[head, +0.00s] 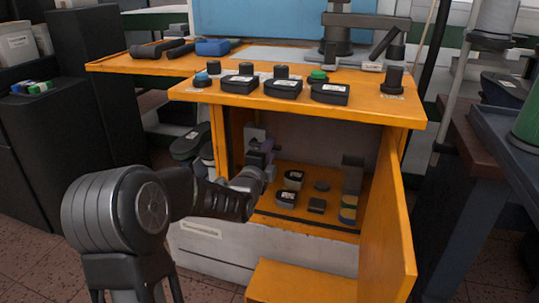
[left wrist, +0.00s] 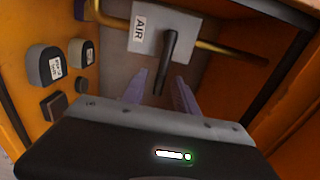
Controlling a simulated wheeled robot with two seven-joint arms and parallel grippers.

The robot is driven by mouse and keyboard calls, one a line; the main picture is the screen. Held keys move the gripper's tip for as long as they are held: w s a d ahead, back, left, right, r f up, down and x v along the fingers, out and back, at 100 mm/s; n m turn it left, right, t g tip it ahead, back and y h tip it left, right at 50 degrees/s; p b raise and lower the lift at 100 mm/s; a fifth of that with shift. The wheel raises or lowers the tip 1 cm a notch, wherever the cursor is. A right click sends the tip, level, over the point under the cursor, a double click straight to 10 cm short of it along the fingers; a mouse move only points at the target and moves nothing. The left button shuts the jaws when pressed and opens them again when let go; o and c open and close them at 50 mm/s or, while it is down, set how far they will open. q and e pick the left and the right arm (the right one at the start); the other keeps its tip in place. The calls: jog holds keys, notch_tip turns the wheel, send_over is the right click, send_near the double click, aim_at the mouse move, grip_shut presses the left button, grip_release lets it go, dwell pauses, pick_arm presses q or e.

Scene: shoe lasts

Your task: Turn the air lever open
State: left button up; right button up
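The air lever (left wrist: 170,48) is a dark bar in the left wrist view, beside a white plate (left wrist: 144,28) marked AIR on a brass pipe (left wrist: 232,50). The lever's lower end lies between the two purple fingers of my left gripper (left wrist: 160,88). The fingers stand apart on either side of it, and I see no clear contact. In the head view my left gripper (head: 262,158) reaches into the upper left of the orange cabinet's (head: 392,225) opening. The lever is hard to make out there. My right gripper is out of view.
The cabinet door (head: 388,240) stands open on the right. The orange top (head: 190,96) overhangs my arm and carries several dark pieces and knobs.

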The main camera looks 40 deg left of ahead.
pick_arm(q)
jog(key=shift+w, duration=0.1)
grip_shut()
dwell(0.3)
dwell(1.1)
